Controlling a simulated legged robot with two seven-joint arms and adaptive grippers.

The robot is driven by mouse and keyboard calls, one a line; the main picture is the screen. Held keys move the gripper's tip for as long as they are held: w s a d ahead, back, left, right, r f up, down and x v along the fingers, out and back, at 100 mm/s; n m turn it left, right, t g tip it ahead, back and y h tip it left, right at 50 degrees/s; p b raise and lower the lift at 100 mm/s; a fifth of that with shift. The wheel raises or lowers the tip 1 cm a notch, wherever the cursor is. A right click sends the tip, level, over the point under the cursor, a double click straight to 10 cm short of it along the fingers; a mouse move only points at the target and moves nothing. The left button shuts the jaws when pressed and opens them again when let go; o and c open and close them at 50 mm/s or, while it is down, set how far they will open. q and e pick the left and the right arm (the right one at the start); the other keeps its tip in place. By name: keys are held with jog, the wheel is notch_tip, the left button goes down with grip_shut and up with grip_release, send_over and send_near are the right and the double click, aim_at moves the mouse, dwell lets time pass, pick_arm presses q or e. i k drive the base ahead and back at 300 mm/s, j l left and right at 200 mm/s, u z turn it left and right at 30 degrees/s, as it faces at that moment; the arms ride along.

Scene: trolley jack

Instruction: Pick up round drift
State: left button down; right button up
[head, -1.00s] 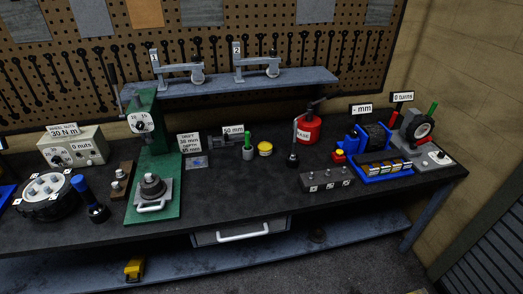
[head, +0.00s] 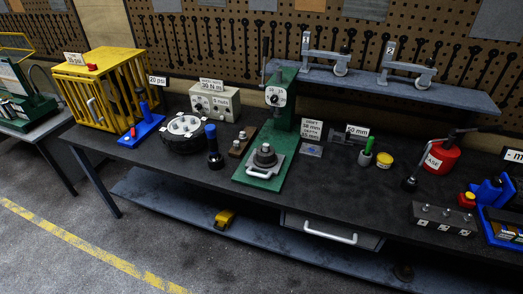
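A small brown block (head: 236,150) stands on the dark bench just left of the green press (head: 266,172). Two short grey metal pieces (head: 242,136) stand on the block; they may be drifts, but they are too small to tell which is round. A grey stepped round part (head: 264,156) sits on the press base, on a plate with a pale handle. A sign reading DRIFT 38 mm (head: 312,129) stands right of the press. Neither of my grippers is in view.
A yellow cage (head: 100,90), a blue-handled tool (head: 214,148), a round black fixture (head: 183,133) and a grey torque box (head: 216,102) stand to the left. A red can (head: 441,158) and metal block (head: 444,217) stand right. Bench front at centre right is clear.

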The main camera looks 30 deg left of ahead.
aim_at(266, 149)
jog(key=u, duration=0.95)
